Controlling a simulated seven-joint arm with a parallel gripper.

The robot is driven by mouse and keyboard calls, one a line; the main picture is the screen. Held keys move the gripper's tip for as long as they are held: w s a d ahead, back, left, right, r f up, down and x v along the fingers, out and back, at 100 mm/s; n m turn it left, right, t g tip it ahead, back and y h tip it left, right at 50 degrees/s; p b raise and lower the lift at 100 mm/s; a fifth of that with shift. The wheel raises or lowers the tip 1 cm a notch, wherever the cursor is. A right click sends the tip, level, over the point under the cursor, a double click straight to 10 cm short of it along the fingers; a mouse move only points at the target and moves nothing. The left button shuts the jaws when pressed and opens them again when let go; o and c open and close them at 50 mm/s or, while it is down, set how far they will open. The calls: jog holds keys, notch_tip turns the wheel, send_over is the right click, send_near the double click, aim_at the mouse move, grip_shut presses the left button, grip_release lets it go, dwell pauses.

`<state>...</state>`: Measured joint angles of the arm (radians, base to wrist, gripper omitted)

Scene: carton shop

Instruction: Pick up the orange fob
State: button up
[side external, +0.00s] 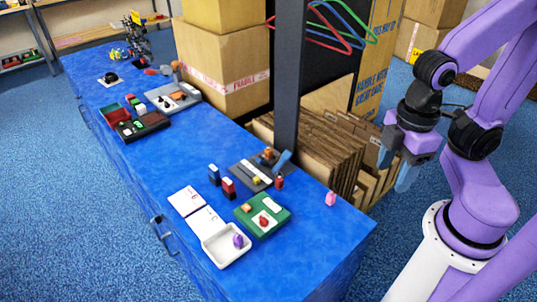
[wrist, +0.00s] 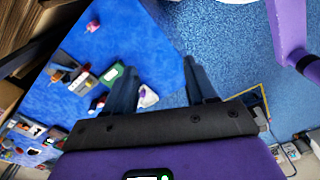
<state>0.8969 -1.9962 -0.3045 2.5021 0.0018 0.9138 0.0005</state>
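A small orange piece (side external: 268,153), which looks like the orange fob, sits at the back of a dark grey tray (side external: 243,168) on the blue counter. A blue bar and a yellow piece (side external: 256,181) are on the same tray. My gripper (side external: 396,170) hangs in the air to the right, beyond the counter's edge and well apart from the tray. In the wrist view its two fingers (wrist: 162,76) are spread with nothing held between them.
A pink fob (side external: 331,198) stands alone at the counter's near right. A green tray (side external: 252,225) holds a red piece; a white tray (side external: 217,253) holds a purple one. A dark post (side external: 289,80) rises behind the grey tray. Cardboard sheets (side external: 312,150) stand beyond the counter.

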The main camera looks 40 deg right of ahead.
jog(key=w+a+f+m, duration=0.1)
jog(key=w+a+m, duration=0.2)
jog(key=w+m, duration=0.75)
jog(key=w+a+m, duration=0.3)
jog(key=w+m, duration=0.2)
jog(key=w, duration=1.1)
jog(key=m, duration=1.5)
send_over(268, 149)
notch_tip(268, 149, down, 11)
notch_tip(268, 149, down, 12)
jog(key=shift+w+d+f, duration=0.1)
jog(key=shift+f, duration=2.7)
